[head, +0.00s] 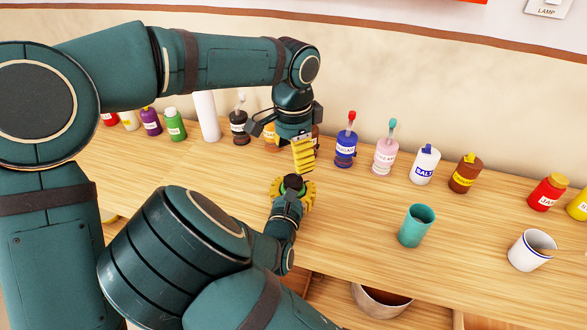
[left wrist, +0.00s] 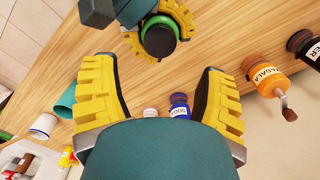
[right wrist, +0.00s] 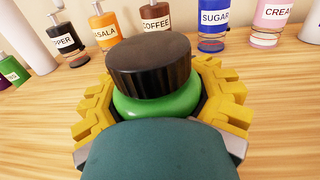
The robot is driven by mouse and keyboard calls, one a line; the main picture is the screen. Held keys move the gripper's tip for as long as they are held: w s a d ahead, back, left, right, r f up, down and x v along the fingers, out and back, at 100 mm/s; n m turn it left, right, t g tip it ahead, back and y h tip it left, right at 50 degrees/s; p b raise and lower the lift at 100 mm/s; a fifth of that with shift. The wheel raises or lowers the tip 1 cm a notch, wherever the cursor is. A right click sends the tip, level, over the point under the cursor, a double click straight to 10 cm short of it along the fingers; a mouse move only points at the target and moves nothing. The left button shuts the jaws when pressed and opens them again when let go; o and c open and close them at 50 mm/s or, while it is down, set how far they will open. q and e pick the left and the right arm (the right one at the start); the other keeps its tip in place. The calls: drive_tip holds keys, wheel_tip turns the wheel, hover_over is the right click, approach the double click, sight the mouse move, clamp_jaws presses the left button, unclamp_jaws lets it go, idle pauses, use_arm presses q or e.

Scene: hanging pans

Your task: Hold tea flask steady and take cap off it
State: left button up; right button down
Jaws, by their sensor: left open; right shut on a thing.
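The tea flask, green with a wide black cap, stands upright between the yellow fingers of my right gripper. The green body (right wrist: 155,106) and the cap (right wrist: 149,66) fill the middle of the right wrist view, with the cap on top. My right gripper (head: 292,193) is shut around the green body below the cap. My left gripper (head: 304,155) is open and empty, pointing down just above and behind the flask in the head view. In the left wrist view its fingers (left wrist: 158,100) are wide apart, and the black cap (left wrist: 159,41) lies beyond them, apart from both.
Behind stand several labelled jars, among them sugar (head: 345,150), cream (head: 385,155) and salt (head: 424,166), close to my left gripper. A teal cup (head: 416,227) and a white mug (head: 531,250) stand to the right. Wood between flask and teal cup is clear.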

sight(293, 180)
use_arm(q)
drive_tip(key=shift+f, duration=3.95)
drive_tip(key=shift+c, duration=0.2)
clamp_jaws()
unclamp_jaws()
drive_tip(key=shift+r, duration=0.1)
drive_tip(key=shift+o, duration=0.2)
wheel_tip(293, 180, up, 8)
drive_tip(key=shift+f, duration=4.1)
